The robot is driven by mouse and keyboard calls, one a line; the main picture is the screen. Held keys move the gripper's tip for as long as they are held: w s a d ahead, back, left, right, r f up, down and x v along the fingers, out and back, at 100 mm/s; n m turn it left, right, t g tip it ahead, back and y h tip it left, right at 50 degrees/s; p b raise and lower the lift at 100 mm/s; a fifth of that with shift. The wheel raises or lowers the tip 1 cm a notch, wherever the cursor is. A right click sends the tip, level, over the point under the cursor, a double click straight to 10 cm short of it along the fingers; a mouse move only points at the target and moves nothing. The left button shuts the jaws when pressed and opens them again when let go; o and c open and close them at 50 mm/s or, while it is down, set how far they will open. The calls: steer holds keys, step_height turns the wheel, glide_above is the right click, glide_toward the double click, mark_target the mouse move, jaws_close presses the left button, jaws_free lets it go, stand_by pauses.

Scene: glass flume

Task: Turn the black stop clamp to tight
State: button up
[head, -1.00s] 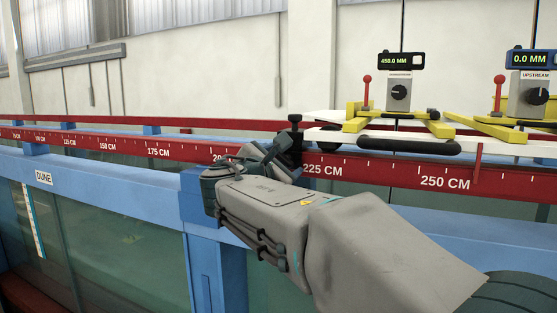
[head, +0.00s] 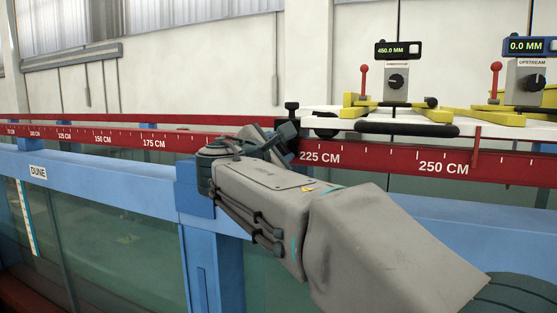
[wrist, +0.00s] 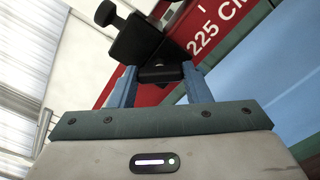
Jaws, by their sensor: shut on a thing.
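The black stop clamp (head: 292,114) sits on the red rail at the left end of the white carriage, by the 225 CM mark. In the wrist view its dark block (wrist: 140,40) stands just beyond my fingers, with a small round-headed screw at its upper left. My gripper (head: 284,138) reaches it from the near side. In the wrist view its two blue-grey fingers are shut on the clamp's black knob (wrist: 160,73), which faces me between them. In the head view the gripper hides the clamp's lower part and the knob.
The red scale rail (head: 400,160) runs along the blue flume frame (head: 110,185). The white carriage (head: 480,130) with yellow brackets and two gauge units (head: 396,80) stands right of the clamp. Glass panels lie below the rail.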

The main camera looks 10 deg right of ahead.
steer(key=shift+f+m+b, duration=0.1)
steer(key=shift+m+b, duration=4.9)
steer(key=o, duration=1)
steer(key=shift+s+a, duration=0.1)
steer(key=b+v, duration=0.1)
steer(key=v, duration=1.2)
steer(key=shift+s+a, duration=0.15)
steer(key=shift+s, duration=0.15)
